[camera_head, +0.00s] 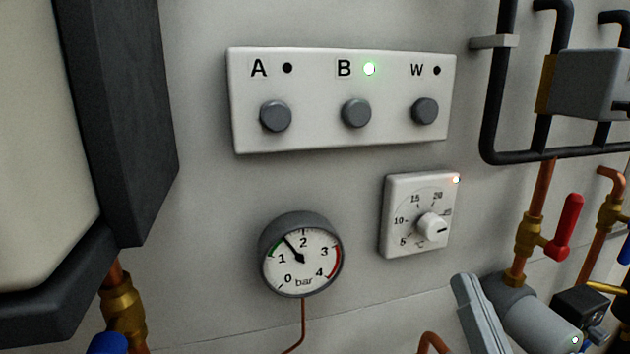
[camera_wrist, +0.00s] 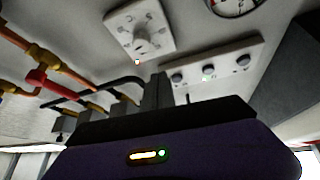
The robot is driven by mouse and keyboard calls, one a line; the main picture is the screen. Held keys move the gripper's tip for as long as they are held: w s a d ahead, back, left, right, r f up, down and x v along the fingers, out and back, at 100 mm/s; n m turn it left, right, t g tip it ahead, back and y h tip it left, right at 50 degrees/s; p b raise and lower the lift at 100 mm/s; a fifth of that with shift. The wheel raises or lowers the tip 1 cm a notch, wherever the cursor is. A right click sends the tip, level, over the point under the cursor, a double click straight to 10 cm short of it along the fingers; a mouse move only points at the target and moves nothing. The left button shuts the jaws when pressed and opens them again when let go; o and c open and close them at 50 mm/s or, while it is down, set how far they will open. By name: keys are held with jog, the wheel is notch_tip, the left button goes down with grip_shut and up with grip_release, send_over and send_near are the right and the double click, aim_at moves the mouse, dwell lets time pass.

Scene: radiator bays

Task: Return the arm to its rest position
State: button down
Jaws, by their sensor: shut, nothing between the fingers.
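My gripper (camera_wrist: 158,86) shows in the wrist view as dark fingers standing close together above a dark purple body with a small lit strip. It is shut and holds nothing. It is in front of the wall, with the white three-button panel (camera_wrist: 215,64) and the thermostat (camera_wrist: 140,30) beyond it. I cannot tell how far it is from the wall. In the head view, a pale grey slanted part (camera_head: 478,312) at the bottom right may belong to my arm; I cannot tell for sure.
In the head view, the button panel (camera_head: 343,137) has a green light at B. Below are a round gauge (camera_head: 301,258) near 1.5 bar and the thermostat (camera_head: 420,215) with a red-orange light. Pipes with a red-handled valve (camera_head: 566,226) fill the right. A dark-sided casing (camera_head: 125,120) stands left.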

jog(key=s+d+f+n+g+h, duration=0.1)
jog(key=s+f+g, duration=0.7)
jog(key=s+f, duration=1.8)
jog(key=s+d+h, duration=0.1)
jog(key=s, duration=0.2)
jog(key=shift+s+d+f+g, duration=0.2)
jog(key=shift+s+f+g, duration=0.1)
jog(key=shift+f+g, duration=0.1)
